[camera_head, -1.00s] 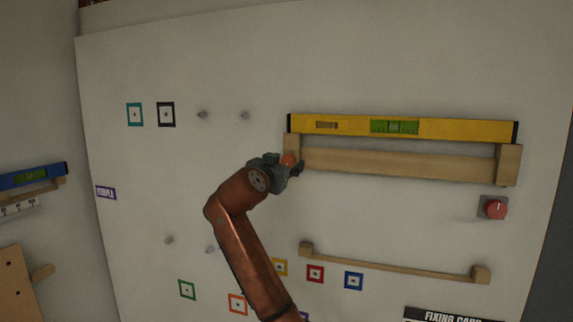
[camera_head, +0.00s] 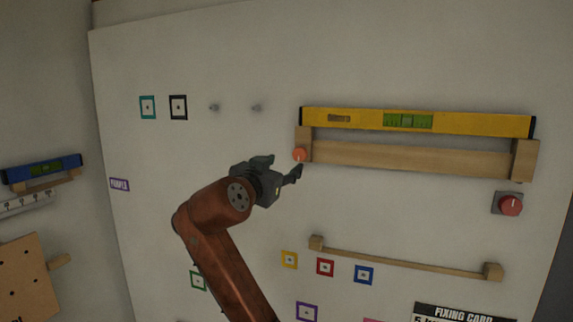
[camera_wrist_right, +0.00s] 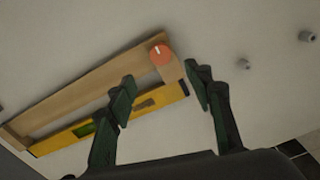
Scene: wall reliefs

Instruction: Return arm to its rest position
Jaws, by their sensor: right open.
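My right gripper (camera_head: 282,168) is open and empty in the head view, in front of the white wall panel. The orange knob (camera_wrist_right: 160,53) shows beyond the fingertips, on the end of the wooden rack. My right arm (camera_head: 222,250) rises from the bottom of the head view. My left gripper is not in view.
A yellow spirit level (camera_head: 460,123) rests on a wooden rack (camera_head: 400,158). A red knob (camera_head: 510,205) and a wooden rail (camera_head: 400,258) are on the right. Pegs (camera_head: 257,108) and coloured square markers (camera_head: 178,107) dot the panel. A blue level (camera_head: 30,168) is at the far left.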

